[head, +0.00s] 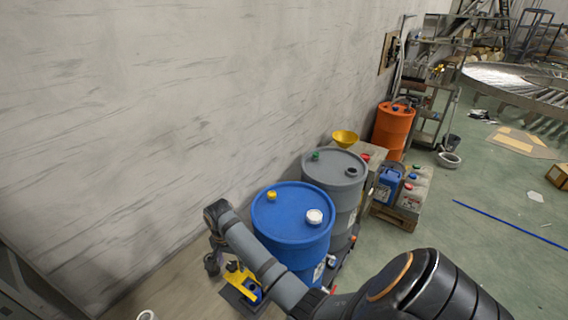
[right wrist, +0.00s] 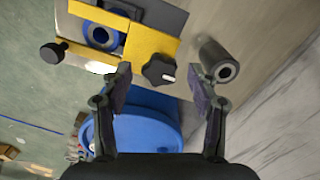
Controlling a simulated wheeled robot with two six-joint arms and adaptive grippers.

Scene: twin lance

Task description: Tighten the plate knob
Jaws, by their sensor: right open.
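A yellow plate (head: 241,279) sits low beside the blue drum, partly hidden by my right arm. In the right wrist view the yellow plate (right wrist: 150,42) carries a black lobed knob (right wrist: 158,71) with a pale mark. A blue part with a round dark opening (right wrist: 100,37) shows beside the plate. My right gripper (right wrist: 161,82) is open, its two fingers apart on either side of the knob in the picture; I cannot tell that they touch it. It is small and dark in the head view (head: 212,262). My left gripper is not in view.
A second black knob (right wrist: 54,52) and a grey hollow cylinder (right wrist: 217,62) flank the plate. A blue drum (head: 288,213) and a grey drum (head: 335,170) stand close to my right arm. The wall (head: 150,120) is on the left; green floor (head: 480,240) is mostly open at right.

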